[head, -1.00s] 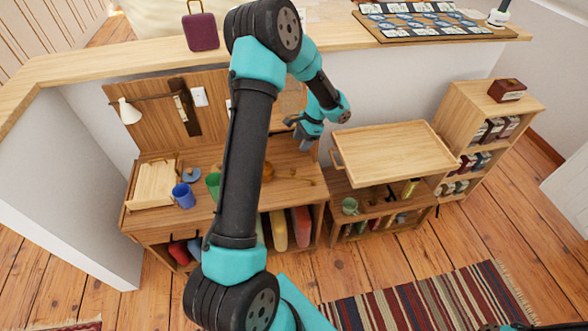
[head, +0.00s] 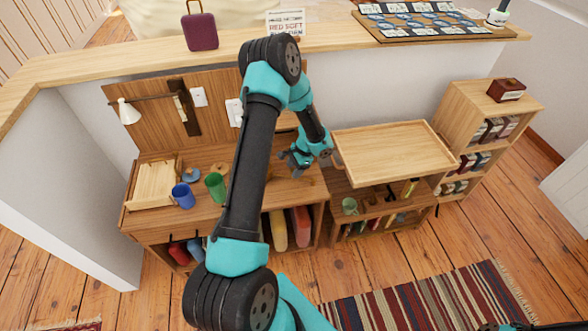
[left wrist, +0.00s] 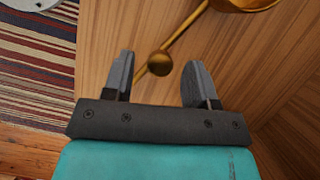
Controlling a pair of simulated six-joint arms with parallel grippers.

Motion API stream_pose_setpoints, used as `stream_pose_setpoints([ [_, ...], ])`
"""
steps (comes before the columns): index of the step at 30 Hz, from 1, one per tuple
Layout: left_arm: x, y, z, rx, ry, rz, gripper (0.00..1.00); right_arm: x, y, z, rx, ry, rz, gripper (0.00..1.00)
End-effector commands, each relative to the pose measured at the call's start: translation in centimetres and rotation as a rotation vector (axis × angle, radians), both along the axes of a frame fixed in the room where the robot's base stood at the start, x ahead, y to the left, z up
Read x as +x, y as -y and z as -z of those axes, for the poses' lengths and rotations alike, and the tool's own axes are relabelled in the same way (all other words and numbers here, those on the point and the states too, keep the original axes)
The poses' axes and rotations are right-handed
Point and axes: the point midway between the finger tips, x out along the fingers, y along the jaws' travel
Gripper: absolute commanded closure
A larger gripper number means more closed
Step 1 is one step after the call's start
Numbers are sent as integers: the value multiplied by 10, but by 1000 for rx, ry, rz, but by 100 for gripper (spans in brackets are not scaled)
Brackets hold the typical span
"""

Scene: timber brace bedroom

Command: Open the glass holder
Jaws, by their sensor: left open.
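I cannot tell for sure which thing is the glass holder. My left gripper (head: 289,164) is open over the right part of the wooden desk (head: 230,207). In the left wrist view its two fingers (left wrist: 158,70) are apart. A thin brass rod with a round knob (left wrist: 159,63) shows between and beyond them, and the fingers do not close on it. A rounded brass piece (left wrist: 243,3) is at the top right edge, partly cut off. In the head view my arm and gripper hide most of this brass thing.
A green cup (head: 216,187), a blue mug (head: 183,195) and a light wooden box (head: 155,184) stand left on the desk. A wooden tray-like top (head: 395,152) is right of the gripper, above a low shelf with a green mug (head: 349,206). A striped rug (head: 430,305) lies in front.

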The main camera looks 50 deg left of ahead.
Motion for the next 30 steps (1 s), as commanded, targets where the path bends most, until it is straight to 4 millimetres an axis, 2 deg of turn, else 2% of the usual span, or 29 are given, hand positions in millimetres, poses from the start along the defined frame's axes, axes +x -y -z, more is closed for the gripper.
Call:
stream_pose_setpoints([
  [11, -2, 0, 4, 0, 1, 0, 48, 0, 0, 0, 0, 0, 0, 100],
  [27, -2, 0, 4, 0, 1, 0, 100, 0, 0, 0, 0, 0, 0, 100],
  [30, -2, 0, 4, 0, 1, 0, 100, 0, 0, 0, 0, 0, 0, 100],
])
